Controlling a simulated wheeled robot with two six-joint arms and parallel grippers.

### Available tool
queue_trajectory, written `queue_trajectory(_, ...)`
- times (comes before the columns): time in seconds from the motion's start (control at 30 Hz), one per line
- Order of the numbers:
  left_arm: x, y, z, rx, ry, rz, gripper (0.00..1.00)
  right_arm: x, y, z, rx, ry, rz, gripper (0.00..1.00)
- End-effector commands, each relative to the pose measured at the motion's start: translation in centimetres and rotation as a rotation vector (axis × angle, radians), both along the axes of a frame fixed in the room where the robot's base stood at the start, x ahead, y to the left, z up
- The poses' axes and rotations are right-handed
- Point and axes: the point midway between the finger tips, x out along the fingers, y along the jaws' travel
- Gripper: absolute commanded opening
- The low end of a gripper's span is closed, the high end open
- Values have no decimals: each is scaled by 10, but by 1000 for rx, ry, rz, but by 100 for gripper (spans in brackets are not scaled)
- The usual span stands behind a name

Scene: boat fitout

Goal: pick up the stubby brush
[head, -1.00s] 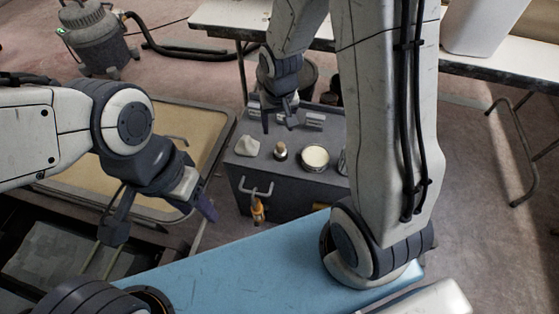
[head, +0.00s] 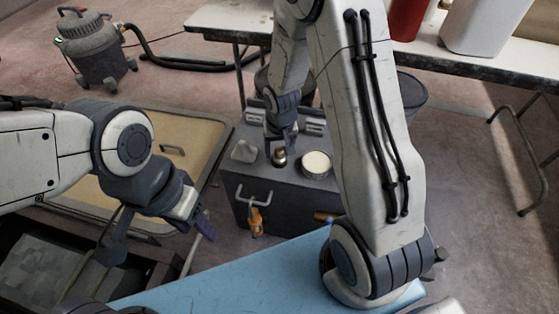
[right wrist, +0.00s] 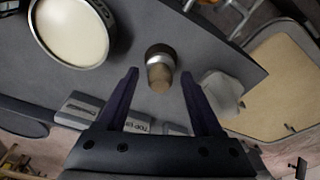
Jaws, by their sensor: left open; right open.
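The stubby brush (head: 279,160) stands upright on top of the grey tool box, with a wooden end and a dark band. In the right wrist view its wooden end (right wrist: 160,76) shows between the fingertips. My right gripper (head: 281,148) is open, pointing down over the brush; its two fingers flank the brush in the wrist view, and I see no contact. My left gripper (head: 160,232) is open and empty at the left, over the dark open bin.
On the grey box (head: 236,190) a round pale-topped tin (head: 316,164) stands right of the brush and a whitish lump (head: 244,151) left of it. An orange-handled tool (head: 255,221) hangs at its front. A blue surface (head: 240,275) lies nearer.

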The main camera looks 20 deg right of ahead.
Motion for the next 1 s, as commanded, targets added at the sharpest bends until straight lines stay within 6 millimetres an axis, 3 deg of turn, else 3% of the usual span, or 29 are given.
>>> queue_trajectory(0.17, 0, 0, 0, 0, 0, 0, 50, 1, 0, 0, 0, -1, 0, 67)
queue_trajectory(0.2, 0, 0, 0, 0, 0, 0, 50, 1, 0, 0, 0, -1, 0, 63)
queue_trajectory(0.37, 0, 0, 0, 0, 0, 0, 50, 0, 0, 0, 0, -1, 0, 2)
queue_trajectory(0.4, 0, 0, 0, 0, 0, 0, 50, 0, 0, 0, 0, -1, 0, 0)
queue_trajectory(0.77, 0, 0, 3, 0, 0, 0, 50, 0, 0, 4, 0, -1, 0, 0)
queue_trajectory(1.0, 0, 0, 20, 0, 0, 0, 50, 1, 0, 36, 0, -4, -1, 0)
